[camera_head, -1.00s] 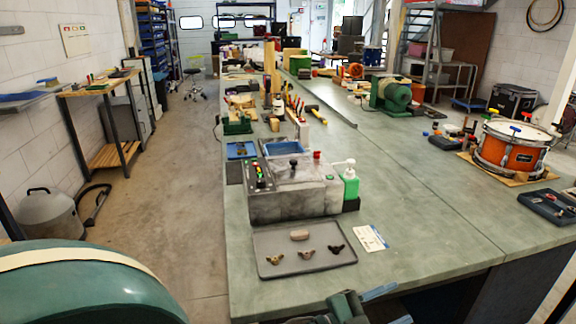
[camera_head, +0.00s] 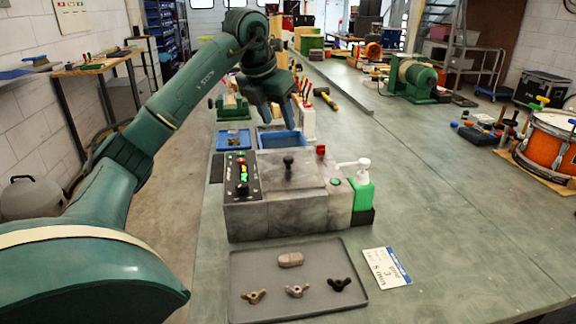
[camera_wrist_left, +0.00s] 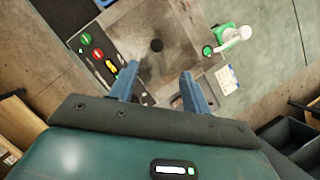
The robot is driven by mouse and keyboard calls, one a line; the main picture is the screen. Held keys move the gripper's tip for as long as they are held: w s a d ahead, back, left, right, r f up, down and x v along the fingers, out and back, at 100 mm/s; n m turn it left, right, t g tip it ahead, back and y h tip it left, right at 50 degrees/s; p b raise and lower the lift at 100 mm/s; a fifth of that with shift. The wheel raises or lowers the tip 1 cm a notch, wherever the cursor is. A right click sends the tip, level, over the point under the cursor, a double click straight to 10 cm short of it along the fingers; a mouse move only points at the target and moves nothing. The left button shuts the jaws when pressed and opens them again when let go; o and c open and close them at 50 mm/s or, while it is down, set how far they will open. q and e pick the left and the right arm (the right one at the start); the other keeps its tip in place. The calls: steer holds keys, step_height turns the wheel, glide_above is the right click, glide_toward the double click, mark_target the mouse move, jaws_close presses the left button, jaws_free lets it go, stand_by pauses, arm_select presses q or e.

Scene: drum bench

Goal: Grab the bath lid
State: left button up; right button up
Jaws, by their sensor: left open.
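The bath is a grey box (camera_head: 280,215) on the bench, with a flat grey lid (camera_head: 310,175) on top. A black knob (camera_head: 288,161) stands up from the lid's middle. My left gripper (camera_head: 280,118) is above and behind the bath, fingers down, open and empty. In the left wrist view the black knob (camera_wrist_left: 157,45) and lid (camera_wrist_left: 135,35) lie beyond the two blue fingertips (camera_wrist_left: 158,84), apart from them. The knob lines up roughly between the fingers. My right gripper is not in view.
A control panel (camera_head: 241,173) with coloured buttons is at the bath's left. A green bottle (camera_head: 363,190) stands at its right. A grey tray (camera_head: 240,279) with wing nuts and a small block lies in front. A blue tub (camera_head: 279,140) is behind.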

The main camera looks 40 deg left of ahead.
arm_select(q)
glide_above(288, 158)
steer(key=s, duration=0.2)
step_height(288, 158, down, 7)
steer(key=shift+d+r, duration=0.1)
steer(key=shift+s+x, duration=0.2)
steer(key=shift+x, duration=2.5)
jaws_close()
